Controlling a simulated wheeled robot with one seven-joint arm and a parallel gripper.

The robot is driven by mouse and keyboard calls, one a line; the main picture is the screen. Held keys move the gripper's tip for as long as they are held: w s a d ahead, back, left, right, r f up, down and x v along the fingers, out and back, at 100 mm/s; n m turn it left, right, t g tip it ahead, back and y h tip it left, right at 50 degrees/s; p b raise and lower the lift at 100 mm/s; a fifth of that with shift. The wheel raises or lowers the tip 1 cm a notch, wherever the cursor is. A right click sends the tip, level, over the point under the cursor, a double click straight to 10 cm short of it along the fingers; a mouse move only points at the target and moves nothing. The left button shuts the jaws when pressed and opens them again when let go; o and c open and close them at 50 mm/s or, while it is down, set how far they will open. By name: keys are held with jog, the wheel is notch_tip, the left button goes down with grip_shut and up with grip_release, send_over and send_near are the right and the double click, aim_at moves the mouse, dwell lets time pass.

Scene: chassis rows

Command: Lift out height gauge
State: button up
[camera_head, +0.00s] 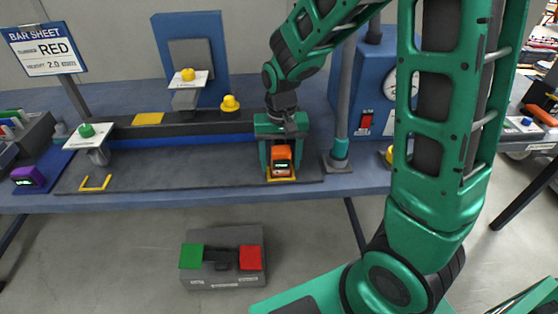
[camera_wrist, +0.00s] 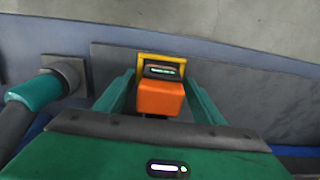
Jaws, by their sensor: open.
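An orange block-shaped device with a small lit display (camera_head: 281,158), which I take to be the height gauge, stands in a yellow frame (camera_head: 282,179) at the front right of the dark bench mat. My gripper (camera_head: 281,163) is over it, pointing down, with a green finger on either side. In the wrist view the orange gauge (camera_wrist: 160,98) lies between the two spread fingers, with gaps beside it. The jaws are open. The gauge's lower part is hidden in the head view.
A grey post with a green collar (camera_head: 340,149) stands close to the right of my gripper. An empty yellow frame (camera_head: 95,183) lies at the mat's left, near a purple device (camera_head: 29,177). The mat's middle (camera_head: 190,166) is clear.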

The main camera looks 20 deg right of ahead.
jog(key=c, duration=1.3)
jog(key=shift+c, duration=0.6)
jog(key=shift+r, duration=0.1)
